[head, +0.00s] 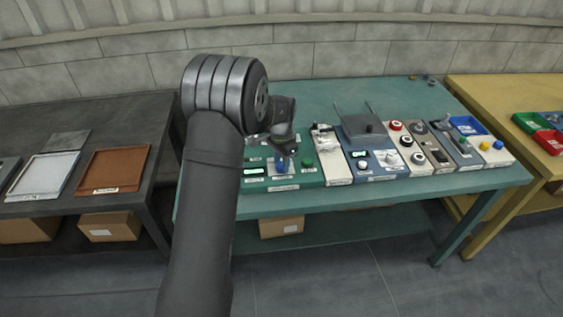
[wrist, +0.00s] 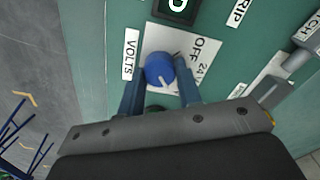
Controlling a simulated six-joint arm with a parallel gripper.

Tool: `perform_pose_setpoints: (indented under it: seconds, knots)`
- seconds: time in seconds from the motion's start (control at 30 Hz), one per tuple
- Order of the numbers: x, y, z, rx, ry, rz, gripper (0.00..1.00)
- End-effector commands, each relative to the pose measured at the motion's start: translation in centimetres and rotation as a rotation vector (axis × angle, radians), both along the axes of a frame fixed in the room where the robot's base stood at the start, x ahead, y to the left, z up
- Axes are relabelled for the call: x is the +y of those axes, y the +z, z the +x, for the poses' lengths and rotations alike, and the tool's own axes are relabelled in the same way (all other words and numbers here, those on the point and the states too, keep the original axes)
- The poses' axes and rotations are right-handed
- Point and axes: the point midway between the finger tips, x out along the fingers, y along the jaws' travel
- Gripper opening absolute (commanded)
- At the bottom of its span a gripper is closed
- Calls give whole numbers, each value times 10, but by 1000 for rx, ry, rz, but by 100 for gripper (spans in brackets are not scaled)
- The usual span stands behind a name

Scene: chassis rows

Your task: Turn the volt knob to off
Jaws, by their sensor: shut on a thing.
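The volt knob is a round blue knob (wrist: 159,69) with a white pointer mark, on a white plate (wrist: 158,38) labelled VOLTS, OFF and 24V in the wrist view. The white mark on the knob points toward the lower right of that view, away from the OFF print. My gripper (wrist: 160,88) is shut on the knob, with one finger on either side. In the head view the blue knob (head: 281,166) sits on the green panel (head: 262,183), under my gripper (head: 281,155). My arm hides part of that panel.
A green knob (head: 307,163) stands just right of the blue one. More panels with knobs, buttons and levers fill the teal bench (head: 400,195) to the right. A grey lever-like part (wrist: 300,55) rises near the right edge of the wrist view.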

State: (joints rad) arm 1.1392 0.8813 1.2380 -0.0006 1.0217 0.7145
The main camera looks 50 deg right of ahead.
Motion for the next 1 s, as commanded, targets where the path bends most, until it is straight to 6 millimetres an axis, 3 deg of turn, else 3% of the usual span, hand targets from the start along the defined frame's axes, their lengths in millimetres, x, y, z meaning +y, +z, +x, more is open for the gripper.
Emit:
perform_pose_setpoints:
  seconds: [0.37, 1.0]
  knots:
    - [0, 1, 0, 0, 143, 1, 9]
    - [0, 1, 1, 0, 732, 0, 9]
